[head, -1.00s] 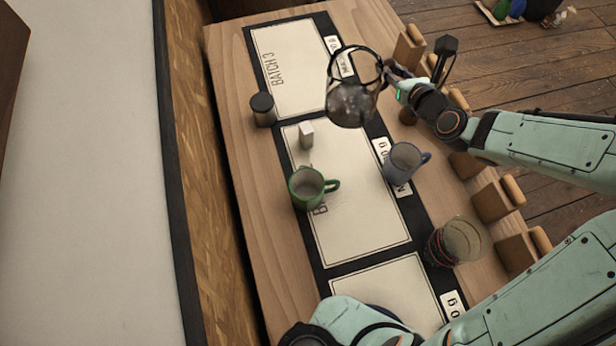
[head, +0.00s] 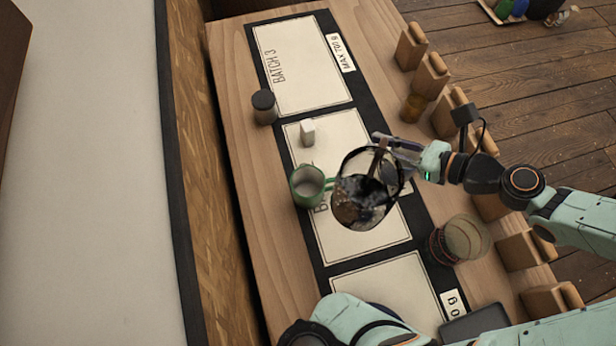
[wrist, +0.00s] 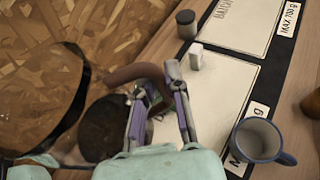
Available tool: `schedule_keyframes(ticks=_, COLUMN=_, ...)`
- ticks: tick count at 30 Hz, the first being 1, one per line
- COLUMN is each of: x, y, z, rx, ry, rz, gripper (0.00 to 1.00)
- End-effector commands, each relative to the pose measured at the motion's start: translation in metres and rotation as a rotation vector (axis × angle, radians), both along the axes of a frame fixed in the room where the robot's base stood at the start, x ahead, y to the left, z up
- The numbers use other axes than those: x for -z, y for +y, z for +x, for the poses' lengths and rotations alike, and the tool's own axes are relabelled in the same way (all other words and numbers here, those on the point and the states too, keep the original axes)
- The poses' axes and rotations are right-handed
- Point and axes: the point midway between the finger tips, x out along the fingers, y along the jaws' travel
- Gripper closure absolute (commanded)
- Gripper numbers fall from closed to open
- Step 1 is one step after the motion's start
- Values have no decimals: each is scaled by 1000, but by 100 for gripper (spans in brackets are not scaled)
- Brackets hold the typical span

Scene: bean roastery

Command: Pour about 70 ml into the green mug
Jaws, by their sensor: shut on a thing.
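The green mug (head: 305,188) stands upright on the middle sheet in the head view, its handle to the right. My gripper (head: 384,142) is shut on the brown handle of a round glass carafe (head: 352,212). The carafe is held above the mat, just right of the green mug in the picture, and overlaps its handle. Something dark shows inside the carafe, but I cannot tell the liquid level. In the wrist view the carafe (wrist: 72,118) fills the left side, with its handle (wrist: 135,74) between the fingers (wrist: 160,108). No pouring stream shows.
The blue mug (wrist: 258,138) stands right of my gripper in the wrist view; the carafe hides it in the head view. A white block (head: 308,132) and a dark-lidded jar (head: 264,107) stand beyond the green mug.

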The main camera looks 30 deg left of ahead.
Motion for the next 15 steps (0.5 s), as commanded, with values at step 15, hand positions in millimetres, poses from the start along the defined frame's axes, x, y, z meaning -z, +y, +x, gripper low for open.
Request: schedule_keyframes(ticks=15, x=27, y=-4, z=-18, rx=-77, ry=9, rz=7, gripper=100)
